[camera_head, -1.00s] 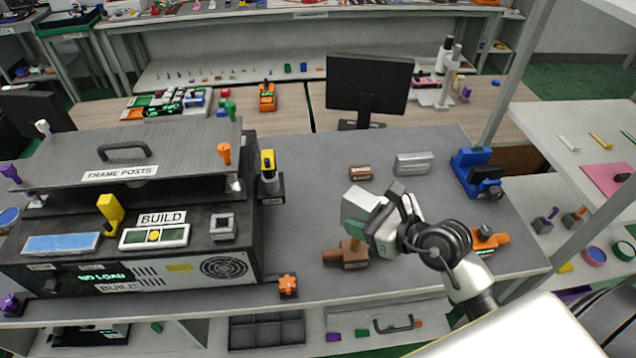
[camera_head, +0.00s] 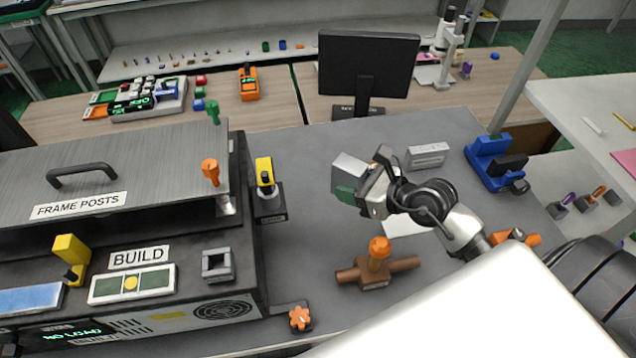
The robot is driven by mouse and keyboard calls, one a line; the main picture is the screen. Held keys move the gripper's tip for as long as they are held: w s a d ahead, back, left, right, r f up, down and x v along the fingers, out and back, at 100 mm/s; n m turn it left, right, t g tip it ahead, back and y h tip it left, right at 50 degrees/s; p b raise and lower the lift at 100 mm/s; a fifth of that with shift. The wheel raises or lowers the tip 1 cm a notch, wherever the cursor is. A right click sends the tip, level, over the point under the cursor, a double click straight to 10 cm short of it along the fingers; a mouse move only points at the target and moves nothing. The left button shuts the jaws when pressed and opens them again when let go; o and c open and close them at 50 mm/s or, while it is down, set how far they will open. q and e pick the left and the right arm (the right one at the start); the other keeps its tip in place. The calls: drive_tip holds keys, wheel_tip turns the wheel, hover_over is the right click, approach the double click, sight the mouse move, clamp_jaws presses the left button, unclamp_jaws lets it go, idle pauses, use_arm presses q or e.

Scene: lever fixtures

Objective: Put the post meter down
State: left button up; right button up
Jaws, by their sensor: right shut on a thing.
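My right gripper (camera_head: 372,190) is shut on a small grey box with a dark green face (camera_head: 347,176), which I take to be the post meter. The box sticks out from the fingers to the left, over the grey worktop (camera_head: 310,150). The gripper covers part of it, and I cannot tell if its underside touches the worktop. My left gripper is not in view.
A brown valve with an orange knob (camera_head: 378,262) lies in front of the gripper. A grey block (camera_head: 427,156) and a blue fixture (camera_head: 492,160) stand to the right. A yellow-topped lever (camera_head: 265,185) stands left, beside the build machine (camera_head: 245,290). Clear worktop lies between.

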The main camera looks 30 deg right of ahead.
drive_tip(key=shift+w+f, duration=0.1)
drive_tip(key=shift+f, duration=0.3)
drive_tip(key=w+f, duration=0.2)
drive_tip(key=w, duration=0.2)
hover_over(327, 189)
drive_tip(key=f, duration=0.4)
drive_tip(key=shift+s+f, duration=0.1)
drive_tip(key=shift+s, duration=0.2)
drive_tip(key=shift+w+f, duration=0.2)
drive_tip(key=shift+w, duration=0.1)
drive_tip(key=shift+w+f, duration=0.1)
drive_tip(key=shift+f, duration=2)
use_arm(q)
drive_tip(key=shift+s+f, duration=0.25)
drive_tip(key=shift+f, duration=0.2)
drive_tip(key=shift+b, duration=0.3)
